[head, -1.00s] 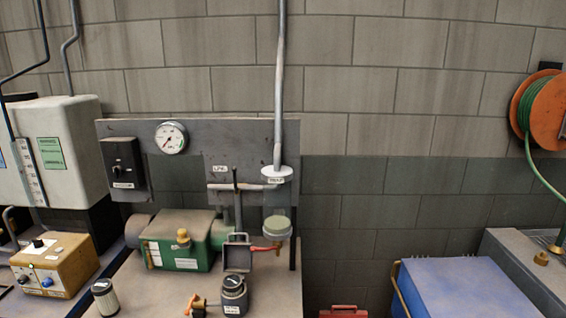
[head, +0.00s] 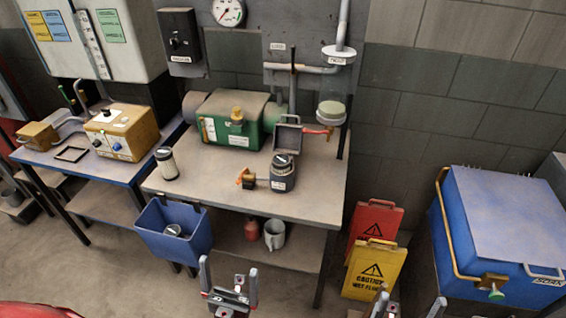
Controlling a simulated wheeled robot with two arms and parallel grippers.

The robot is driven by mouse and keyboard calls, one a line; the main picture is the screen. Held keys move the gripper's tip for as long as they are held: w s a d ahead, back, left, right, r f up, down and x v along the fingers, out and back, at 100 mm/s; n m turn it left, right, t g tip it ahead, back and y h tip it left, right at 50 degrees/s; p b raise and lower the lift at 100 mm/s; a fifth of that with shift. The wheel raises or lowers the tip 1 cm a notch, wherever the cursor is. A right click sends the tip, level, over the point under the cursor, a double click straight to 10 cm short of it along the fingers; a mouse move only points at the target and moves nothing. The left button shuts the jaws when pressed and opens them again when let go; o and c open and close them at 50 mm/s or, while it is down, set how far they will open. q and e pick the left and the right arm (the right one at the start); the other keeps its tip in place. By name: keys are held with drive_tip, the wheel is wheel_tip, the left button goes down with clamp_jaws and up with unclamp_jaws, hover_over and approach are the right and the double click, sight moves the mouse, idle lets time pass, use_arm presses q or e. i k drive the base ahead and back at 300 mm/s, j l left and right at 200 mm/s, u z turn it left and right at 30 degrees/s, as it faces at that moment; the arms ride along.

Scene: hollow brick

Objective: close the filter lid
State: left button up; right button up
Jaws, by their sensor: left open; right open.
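A dark grey filter housing (head: 283,178) with a label stands on the bench, its round top showing. A grey square-framed lid (head: 287,139) stands raised just behind it; it looks like the filter's lid, tipped open, though the hinge is hidden. A white cylinder with dark ends (head: 168,165), like a filter cartridge, stands apart at the bench's left. My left gripper (head: 230,280) is open and empty, low in front of the bench. My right gripper (head: 408,303) is open and partly cut off at the bottom edge, right of the left one. Both are well away from the lid.
An orange-handled valve (head: 248,178) sits left of the housing. A green pump (head: 232,125) and a pipe with a red lever (head: 318,131) stand behind. A blue bin (head: 175,238) hangs at the front left. Yellow (head: 370,272) and red (head: 374,222) signs stand right of the bench.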

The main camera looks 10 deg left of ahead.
sight(288, 139)
drive_tip(key=i+l+u, duration=0.25)
drive_tip(key=i, duration=0.2)
drive_tip(key=i+l+u, duration=0.3)
drive_tip(key=i+l, duration=0.05)
drive_tip(key=i, duration=0.05)
